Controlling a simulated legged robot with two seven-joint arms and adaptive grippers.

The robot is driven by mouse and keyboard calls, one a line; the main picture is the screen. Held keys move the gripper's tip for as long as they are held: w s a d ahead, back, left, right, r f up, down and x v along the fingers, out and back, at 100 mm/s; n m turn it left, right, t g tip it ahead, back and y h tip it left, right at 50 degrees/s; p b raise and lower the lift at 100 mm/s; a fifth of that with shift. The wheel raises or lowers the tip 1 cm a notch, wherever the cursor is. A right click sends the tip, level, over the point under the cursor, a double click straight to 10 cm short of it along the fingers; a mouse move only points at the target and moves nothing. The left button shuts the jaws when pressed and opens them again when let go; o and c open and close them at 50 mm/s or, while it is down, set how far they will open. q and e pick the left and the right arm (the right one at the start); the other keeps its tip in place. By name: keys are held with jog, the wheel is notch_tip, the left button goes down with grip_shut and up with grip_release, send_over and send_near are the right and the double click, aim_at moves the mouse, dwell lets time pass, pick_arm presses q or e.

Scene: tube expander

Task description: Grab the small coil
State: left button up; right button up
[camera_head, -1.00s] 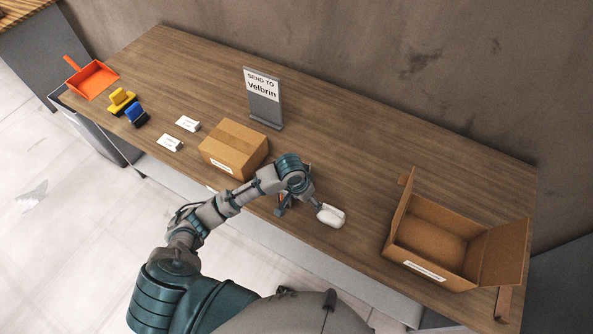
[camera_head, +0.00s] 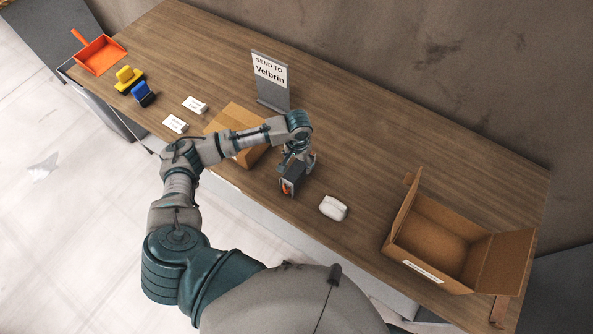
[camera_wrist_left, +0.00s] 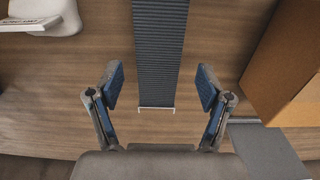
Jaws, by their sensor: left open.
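The small coil appears to be the dark, finned block with orange-red on its front side (camera_head: 290,184), standing on the table below my left gripper (camera_head: 299,160). In the left wrist view the finned dark grey strip (camera_wrist_left: 160,50) lies between the two blue-padded fingers of my left gripper (camera_wrist_left: 160,87). The fingers are spread wide, with a visible gap on both sides of the strip, so they do not touch it. My arm hides part of the coil's top in the head view. My right gripper is not in view.
A closed cardboard box (camera_head: 228,118) stands left of the coil, and a white object (camera_head: 333,208) lies to its right. An open cardboard box (camera_head: 437,240) is at the right. A sign reading "Velbrin" (camera_head: 270,80) stands behind. The table (camera_head: 370,145) is clear between.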

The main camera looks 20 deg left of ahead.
pick_arm(q)
jog(key=shift+s+d+f, duration=0.1)
jog(key=shift+d+f, duration=0.05)
jog(key=shift+f, duration=0.45)
notch_tip(320, 180, down, 4)
jog(key=shift+r+p, duration=0.2)
jog(key=shift+p, duration=0.1)
jog(key=shift+f, duration=0.55)
jog(key=shift+a, duration=0.25)
jog(key=c, duration=1.2)
grip_shut()
jog(key=shift+d, duration=0.15)
